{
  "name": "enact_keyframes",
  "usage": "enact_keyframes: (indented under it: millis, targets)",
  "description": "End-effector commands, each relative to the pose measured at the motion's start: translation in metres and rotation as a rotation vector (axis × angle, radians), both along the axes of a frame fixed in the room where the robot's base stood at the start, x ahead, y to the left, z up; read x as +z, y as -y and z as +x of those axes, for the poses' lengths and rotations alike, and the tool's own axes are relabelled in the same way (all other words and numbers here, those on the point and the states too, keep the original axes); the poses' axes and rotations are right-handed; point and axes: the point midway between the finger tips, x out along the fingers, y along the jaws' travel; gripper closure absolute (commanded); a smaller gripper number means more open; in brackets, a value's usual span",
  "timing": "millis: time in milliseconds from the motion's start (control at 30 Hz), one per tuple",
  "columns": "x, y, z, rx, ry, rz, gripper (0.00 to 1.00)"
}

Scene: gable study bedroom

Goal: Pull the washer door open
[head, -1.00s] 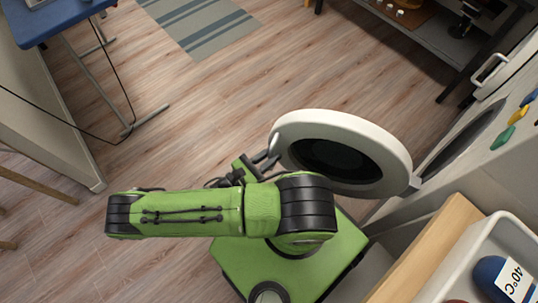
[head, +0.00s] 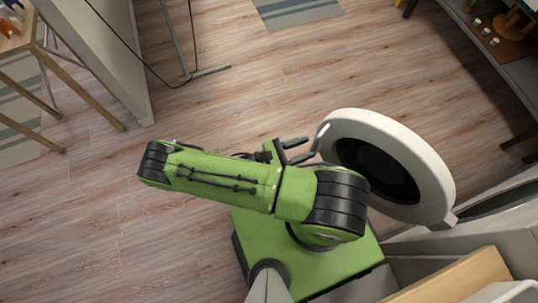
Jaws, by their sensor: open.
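The washer door (head: 428,165) is a thick white ring with a dark round window. It stands swung well out from the washer (head: 492,207), whose round opening shows at the right edge. The door's hinge side meets the washer front at the lower right. A small grey handle (head: 321,137) sits on the door's free edge. My gripper (head: 303,150) is open, with two dark fingers beside the handle on its left. The fingers look apart from the handle, though the exact gap is hard to tell. My green arm hides part of the door's lower left.
A wooden ledge (head: 458,277) lies at the lower right, close to my base. A wall end (head: 105,55) and a wooden-legged table (head: 42,75) stand at the upper left. A dark shelf (head: 500,50) is at the upper right. The middle floor is clear.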

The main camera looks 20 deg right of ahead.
Motion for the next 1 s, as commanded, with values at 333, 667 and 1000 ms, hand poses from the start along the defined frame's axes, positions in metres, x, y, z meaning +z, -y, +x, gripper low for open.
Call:
enact_keyframes:
  millis: [333, 667, 1000]
  targets:
    - [-0.001, -0.095, 0.004, 0.002, 0.001, 0.003, 0.60]
    - [0.000, -0.118, 0.004, -0.006, -0.004, -0.002, 0.60]
    - [0.000, -0.117, 0.005, -0.005, -0.003, -0.001, 0.96]
